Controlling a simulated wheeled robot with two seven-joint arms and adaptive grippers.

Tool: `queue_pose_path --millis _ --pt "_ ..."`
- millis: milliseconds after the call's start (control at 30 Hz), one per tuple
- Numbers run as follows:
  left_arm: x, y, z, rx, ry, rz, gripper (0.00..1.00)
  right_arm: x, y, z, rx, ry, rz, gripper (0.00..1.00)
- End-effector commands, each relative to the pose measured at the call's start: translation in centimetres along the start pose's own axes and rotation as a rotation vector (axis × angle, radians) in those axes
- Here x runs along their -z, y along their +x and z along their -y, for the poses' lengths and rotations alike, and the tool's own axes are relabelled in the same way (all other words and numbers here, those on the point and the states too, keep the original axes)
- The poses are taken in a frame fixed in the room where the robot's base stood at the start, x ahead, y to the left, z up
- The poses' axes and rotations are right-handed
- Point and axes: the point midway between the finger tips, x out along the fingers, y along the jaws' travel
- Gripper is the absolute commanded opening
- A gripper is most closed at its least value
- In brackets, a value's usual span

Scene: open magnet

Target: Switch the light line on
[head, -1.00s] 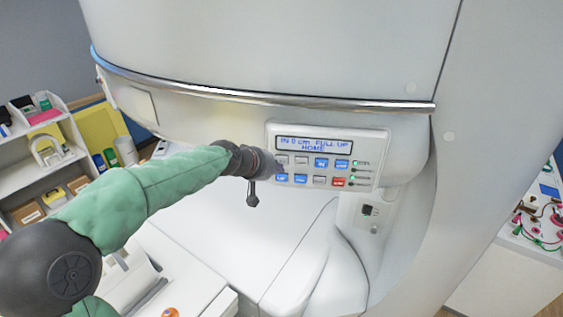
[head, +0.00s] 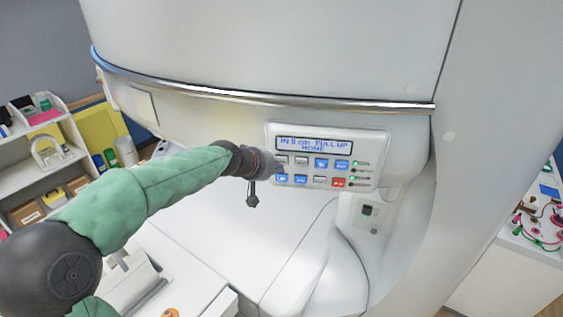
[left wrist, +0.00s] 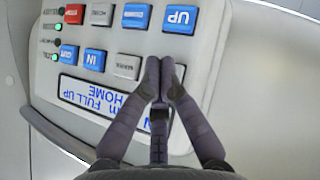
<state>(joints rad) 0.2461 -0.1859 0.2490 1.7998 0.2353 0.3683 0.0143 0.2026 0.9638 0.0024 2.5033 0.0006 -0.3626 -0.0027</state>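The control panel (head: 325,158) on the white machine has a display (head: 313,144) reading "IN 0 cm FULL UP HOME" and two rows of grey, blue and red buttons. My left gripper (head: 277,168) is at the panel's left end. In the left wrist view its fingers (left wrist: 160,76) are together, with nothing between them, over the grey button at that end of the row beside the display. They hide most of that button; contact cannot be told. A column of small indicator lights (head: 352,171) stands right of the buttons, with several green. My right gripper is not in view.
A metal rail (head: 260,97) runs across the machine above the panel. The white table (head: 255,235) lies below. Shelves (head: 40,160) stand at the left. A white surface with coloured leads (head: 540,222) is at the right.

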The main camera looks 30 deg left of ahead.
Motion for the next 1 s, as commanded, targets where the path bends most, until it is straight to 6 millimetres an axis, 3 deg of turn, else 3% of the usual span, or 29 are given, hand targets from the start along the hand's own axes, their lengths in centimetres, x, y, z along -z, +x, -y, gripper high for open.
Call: queue_pose_path --millis 1000 --pt "0.63 0.57 -0.01 0.000 0.000 0.000 0.00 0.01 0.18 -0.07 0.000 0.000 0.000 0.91"
